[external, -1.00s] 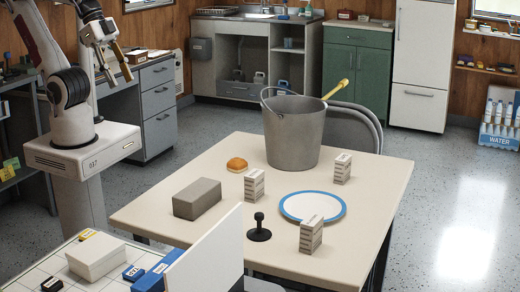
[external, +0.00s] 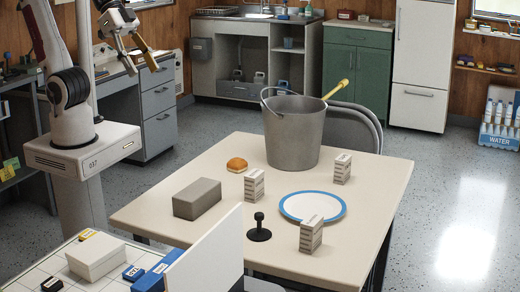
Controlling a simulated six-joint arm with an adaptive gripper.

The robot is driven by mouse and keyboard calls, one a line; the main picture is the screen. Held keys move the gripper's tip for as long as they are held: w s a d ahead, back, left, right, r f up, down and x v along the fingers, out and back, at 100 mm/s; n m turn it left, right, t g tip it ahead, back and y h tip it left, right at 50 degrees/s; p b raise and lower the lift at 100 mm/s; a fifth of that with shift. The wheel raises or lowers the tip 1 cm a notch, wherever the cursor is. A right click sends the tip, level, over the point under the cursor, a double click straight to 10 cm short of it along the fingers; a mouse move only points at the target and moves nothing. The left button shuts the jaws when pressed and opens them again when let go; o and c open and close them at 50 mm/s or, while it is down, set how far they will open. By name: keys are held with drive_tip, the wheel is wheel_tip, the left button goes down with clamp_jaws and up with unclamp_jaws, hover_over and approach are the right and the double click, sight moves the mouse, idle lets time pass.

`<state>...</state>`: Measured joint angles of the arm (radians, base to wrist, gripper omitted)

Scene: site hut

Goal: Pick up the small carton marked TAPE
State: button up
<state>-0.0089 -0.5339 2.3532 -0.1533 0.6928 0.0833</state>
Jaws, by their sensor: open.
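Three small grey-and-white cartons stand upright on the table. One carton (external: 254,186) is left of the plate, one carton (external: 342,168) is behind it to the right, and one carton (external: 311,235) is near the front edge. Their labels are too small to read, so I cannot tell which is marked TAPE. My gripper (external: 141,66) is open and empty, high at the upper left, well apart from the table and the cartons.
The table (external: 170,165) also holds a grey bucket (external: 294,135) with a yellow-handled tool, a blue-rimmed plate (external: 312,206), a bun (external: 237,165), a grey block (external: 197,199) and a black stamp-like object (external: 259,229). A white panel (external: 207,256) stands at the table's front left.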

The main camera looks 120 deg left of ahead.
drive_tip(key=w+a+r+n+t, duration=0.1)
drive_tip(key=w+r+t, duration=0.1)
drive_tip(key=w, duration=1)
drive_tip(key=w+r+n+t, duration=0.1)
drive_tip(key=w+r+t, duration=0.15)
drive_tip(key=w, duration=0.95)
drive_tip(key=w+a+f+n+t+y, duration=0.1)
drive_tip(key=w+a+f+n+y, duration=0.15)
drive_tip(key=w+a, duration=0.45)
drive_tip(key=w+a+f+n+y, duration=0.1)
drive_tip(key=w+a+f+y, duration=0.15)
drive_tip(key=w, duration=0.75)
drive_tip(key=w+a+f+n+g+y, duration=0.2)
drive_tip(key=w+a+f+n+y, duration=0.15)
drive_tip(key=a+f, duration=0.6)
drive_tip(key=w+a+f+n+g+y, duration=0.2)
drive_tip(key=a+f+y, duration=0.3)
drive_tip(key=f, duration=0.7)
drive_tip(key=n+g+y, duration=0.1)
drive_tip(key=n+g, duration=0.1)
drive_tip(key=g, duration=0.2)
approach(343, 169)
drive_tip(key=shift+t, duration=0.25)
drive_tip(key=a, duration=0.2)
drive_tip(key=s+a+r, duration=0.1)
drive_tip(key=shift+a, duration=0.4)
